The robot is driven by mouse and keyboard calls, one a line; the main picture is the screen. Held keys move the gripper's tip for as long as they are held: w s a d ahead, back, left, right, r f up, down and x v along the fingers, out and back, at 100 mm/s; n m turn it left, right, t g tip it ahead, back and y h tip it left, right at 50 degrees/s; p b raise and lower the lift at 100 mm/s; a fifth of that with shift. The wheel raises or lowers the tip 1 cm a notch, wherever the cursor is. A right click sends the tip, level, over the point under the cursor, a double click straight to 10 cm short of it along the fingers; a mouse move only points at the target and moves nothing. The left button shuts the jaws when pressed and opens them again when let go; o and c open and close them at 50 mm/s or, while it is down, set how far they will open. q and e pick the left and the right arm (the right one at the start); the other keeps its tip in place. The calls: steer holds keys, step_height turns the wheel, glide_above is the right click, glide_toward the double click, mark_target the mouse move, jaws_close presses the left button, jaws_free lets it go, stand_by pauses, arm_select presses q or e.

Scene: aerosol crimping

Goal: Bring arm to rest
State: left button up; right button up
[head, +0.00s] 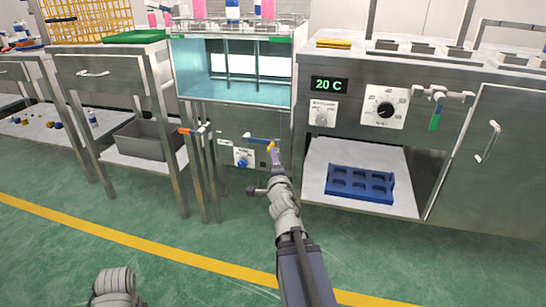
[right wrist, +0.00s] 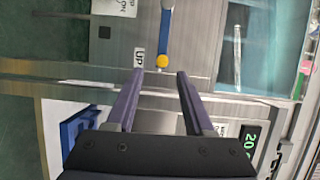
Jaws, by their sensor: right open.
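My right gripper (head: 272,148) reaches forward to the front of the steel machine with the glass-fronted chamber (head: 232,72). In the right wrist view its two fingers (right wrist: 160,73) are apart with nothing between them. A blue lever (head: 256,140) with a yellow knob (right wrist: 162,62) is on the panel just beyond the fingertips. In the head view the gripper overlaps the knob end; whether they touch I cannot tell. My left gripper is not in view; only a part of my left arm shows at the bottom left.
To the right is a steel cabinet with a "20 C" display (head: 329,85), a dial (head: 385,109), a green-gripped handle (head: 436,112) and a blue tray (head: 360,184) in its open bay. An orange-tipped lever (head: 193,130) stands at left. The green floor (head: 150,225) in front is clear.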

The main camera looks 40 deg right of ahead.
steer(key=shift+s+a, duration=0.2)
steer(key=shift+s, duration=0.15)
stand_by(0.3)
